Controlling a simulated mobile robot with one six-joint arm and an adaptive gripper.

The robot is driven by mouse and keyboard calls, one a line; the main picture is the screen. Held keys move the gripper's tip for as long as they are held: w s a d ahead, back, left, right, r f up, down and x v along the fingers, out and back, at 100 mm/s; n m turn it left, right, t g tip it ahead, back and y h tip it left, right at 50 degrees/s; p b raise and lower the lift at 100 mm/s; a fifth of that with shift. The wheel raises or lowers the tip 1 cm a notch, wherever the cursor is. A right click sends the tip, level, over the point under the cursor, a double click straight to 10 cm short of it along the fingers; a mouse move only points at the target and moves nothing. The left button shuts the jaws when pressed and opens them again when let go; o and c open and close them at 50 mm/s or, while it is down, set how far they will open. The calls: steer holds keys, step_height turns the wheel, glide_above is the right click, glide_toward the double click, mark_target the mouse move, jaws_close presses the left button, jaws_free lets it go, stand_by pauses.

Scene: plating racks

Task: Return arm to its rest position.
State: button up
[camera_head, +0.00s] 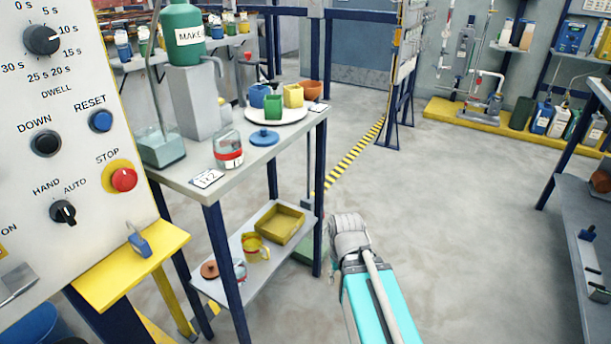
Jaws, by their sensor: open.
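My arm (375,305), teal with a grey cable along it, reaches up from the bottom of the head view. It ends in a grey, rounded joint (348,238) over open floor, just right of the workbench's front leg. I do not see gripper fingers; my gripper is hidden or out of view. Nothing visible is held at the arm's end.
The workbench (195,172) carries a green bottle (183,35), a jar (228,150) and a white turntable (300,112) with coloured cups. Its lower shelf holds a yellow tray (280,224). A control panel (75,100) stands left, shelving (578,225) right. The middle floor is clear.

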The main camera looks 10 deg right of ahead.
step_height(320, 180, up, 34)
steer(key=p, duration=3.4)
steer(key=shift+r, duration=0.2)
